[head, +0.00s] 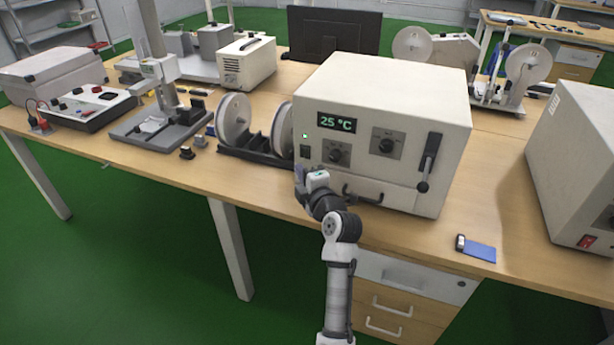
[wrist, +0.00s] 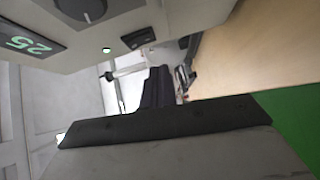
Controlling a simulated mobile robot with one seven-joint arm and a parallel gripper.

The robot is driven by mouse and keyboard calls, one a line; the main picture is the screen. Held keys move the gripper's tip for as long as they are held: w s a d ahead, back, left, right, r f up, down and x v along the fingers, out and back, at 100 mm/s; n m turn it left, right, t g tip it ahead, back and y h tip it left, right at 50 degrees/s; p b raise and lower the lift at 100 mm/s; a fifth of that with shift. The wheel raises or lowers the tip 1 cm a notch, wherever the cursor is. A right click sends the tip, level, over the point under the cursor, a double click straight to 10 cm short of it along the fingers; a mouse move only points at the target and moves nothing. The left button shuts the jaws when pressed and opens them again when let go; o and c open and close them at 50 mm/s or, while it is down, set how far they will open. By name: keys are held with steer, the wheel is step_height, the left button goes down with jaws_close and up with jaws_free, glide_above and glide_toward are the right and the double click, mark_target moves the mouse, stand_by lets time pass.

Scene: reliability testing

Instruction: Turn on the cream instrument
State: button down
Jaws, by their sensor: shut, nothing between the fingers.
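The cream instrument (head: 390,85) is a large box on the wooden bench. Its display is lit and reads 25 °C, and a small green light glows at the left of its front. Below that light is a small black switch (head: 305,152), which also shows in the wrist view (wrist: 138,38). The front also has two dark knobs and a lever handle (head: 428,163). My gripper (head: 299,177) is shut and empty, close to the lower left of the front, just below the switch. I cannot tell whether it touches the front. The switch's rocker position is too small to read.
A reel device (head: 234,122) stands close to the left of the instrument. A blue and black item (head: 476,248) lies at the bench's front edge. Another cream box (head: 580,150) with a red switch stands at the right.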

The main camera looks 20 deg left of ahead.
steer(key=b+v, duration=0.3)
steer(key=v, duration=0.7)
steer(key=shift+f, duration=0.7)
steer(key=shift+s, duration=0.15)
